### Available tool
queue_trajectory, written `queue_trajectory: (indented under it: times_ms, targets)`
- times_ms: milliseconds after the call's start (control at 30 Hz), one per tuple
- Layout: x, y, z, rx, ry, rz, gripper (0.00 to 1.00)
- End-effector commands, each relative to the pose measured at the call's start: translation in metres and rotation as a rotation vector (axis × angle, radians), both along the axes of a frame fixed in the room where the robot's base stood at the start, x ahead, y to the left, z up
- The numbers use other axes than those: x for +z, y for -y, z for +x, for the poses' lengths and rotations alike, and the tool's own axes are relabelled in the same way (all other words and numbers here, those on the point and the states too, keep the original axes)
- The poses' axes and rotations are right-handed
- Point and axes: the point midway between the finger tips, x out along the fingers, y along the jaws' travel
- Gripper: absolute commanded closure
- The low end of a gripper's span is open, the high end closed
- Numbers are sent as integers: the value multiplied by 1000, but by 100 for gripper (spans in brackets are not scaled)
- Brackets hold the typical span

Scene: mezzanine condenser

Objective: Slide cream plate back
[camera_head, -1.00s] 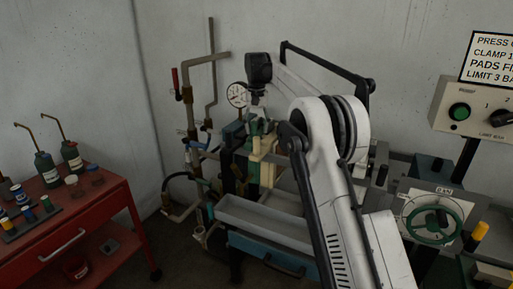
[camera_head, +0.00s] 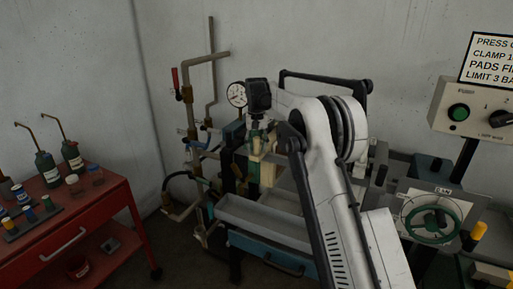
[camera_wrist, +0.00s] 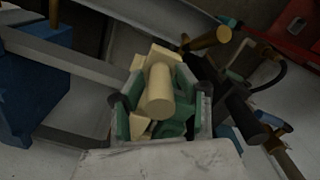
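The cream plate (camera_wrist: 159,90), with a rounded cream handle, shows in the middle of the wrist view. In the head view cream parts (camera_head: 267,172) show beside green ones in the press, partly hidden by my arm. I cannot tell there which cream part is the plate. My gripper (camera_head: 257,142) points down over the top of the press. In the wrist view my gripper (camera_wrist: 160,115) appears open, with a finger on each side of the handle and gaps between. I cannot tell whether either finger touches the plate.
A long grey tray (camera_head: 262,218) lies below the press. A pressure gauge (camera_head: 237,95) and copper pipes (camera_head: 187,105) stand left of it. A green handwheel (camera_head: 433,222) is at the right. A red cart (camera_head: 75,235) with bottles stands at the far left.

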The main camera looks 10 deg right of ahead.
Motion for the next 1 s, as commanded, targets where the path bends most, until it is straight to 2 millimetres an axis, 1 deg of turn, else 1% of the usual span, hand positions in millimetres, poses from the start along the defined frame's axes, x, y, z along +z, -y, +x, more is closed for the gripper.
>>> queue_trajectory:
  times_ms: [33, 200, 233, 533, 667, 867, 1000]
  targets:
    - [0, 0, 0, 0, 0, 0, 75]
    - [0, 0, 0, 0, 0, 0, 98]
    - [0, 0, 0, 0, 0, 0, 100]
    - [0, 1, 0, 0, 0, 0, 100]
    - [0, 5, -4, -1, 0, 0, 100]
    - [-1, 21, -17, -2, 0, 0, 100]
    - [-2, 40, -32, -3, 0, 0, 100]
